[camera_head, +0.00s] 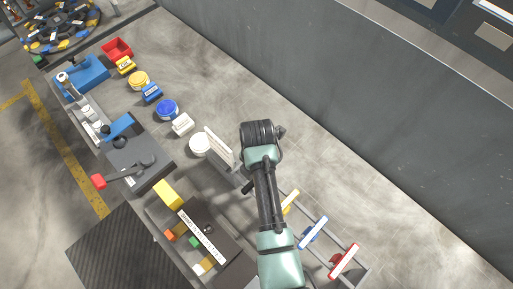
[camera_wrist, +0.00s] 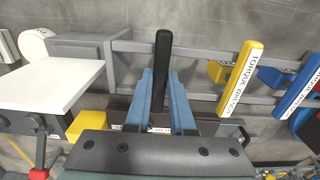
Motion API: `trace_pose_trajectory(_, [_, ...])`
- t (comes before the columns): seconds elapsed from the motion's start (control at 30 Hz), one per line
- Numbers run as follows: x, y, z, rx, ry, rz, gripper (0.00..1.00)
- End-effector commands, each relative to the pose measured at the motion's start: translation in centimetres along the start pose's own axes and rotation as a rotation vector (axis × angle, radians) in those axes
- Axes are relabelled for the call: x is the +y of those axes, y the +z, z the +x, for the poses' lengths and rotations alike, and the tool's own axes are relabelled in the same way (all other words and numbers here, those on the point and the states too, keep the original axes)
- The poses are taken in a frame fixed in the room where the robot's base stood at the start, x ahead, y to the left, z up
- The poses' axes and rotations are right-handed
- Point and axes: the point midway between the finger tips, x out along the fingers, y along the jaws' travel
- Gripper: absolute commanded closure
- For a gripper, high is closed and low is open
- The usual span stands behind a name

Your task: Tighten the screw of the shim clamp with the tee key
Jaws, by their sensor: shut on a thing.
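My gripper (camera_wrist: 161,90), with two blue fingers, is shut on a black bar (camera_wrist: 162,55) in the wrist view. The bar stands out past the fingertips; it looks like the handle of the tee key, but its lower part and any shaft are hidden between the fingers. In the head view my arm covers most of my gripper, and a small dark end (camera_head: 248,187) shows left of the arm, beside a rack. I cannot make out the shim clamp or its screw for certain in either view.
The rack holds yellow (camera_wrist: 240,77), blue (camera_wrist: 300,90) and red (camera_head: 344,262) tools; the yellow one reads torque wrench. A white panel (camera_wrist: 50,83) stands close on the left.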

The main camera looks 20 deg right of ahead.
Motion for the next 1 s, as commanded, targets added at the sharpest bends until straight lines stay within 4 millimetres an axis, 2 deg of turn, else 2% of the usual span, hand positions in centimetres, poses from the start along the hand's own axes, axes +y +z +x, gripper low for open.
trace_pose_trajectory(0.37, [0.0,0.0,-0.2,-0.001,0.001,0.0,1.0])
trace_pose_trajectory(1.0, [0.0,0.0,-5.1,0.0,0.0,0.0,1.0])
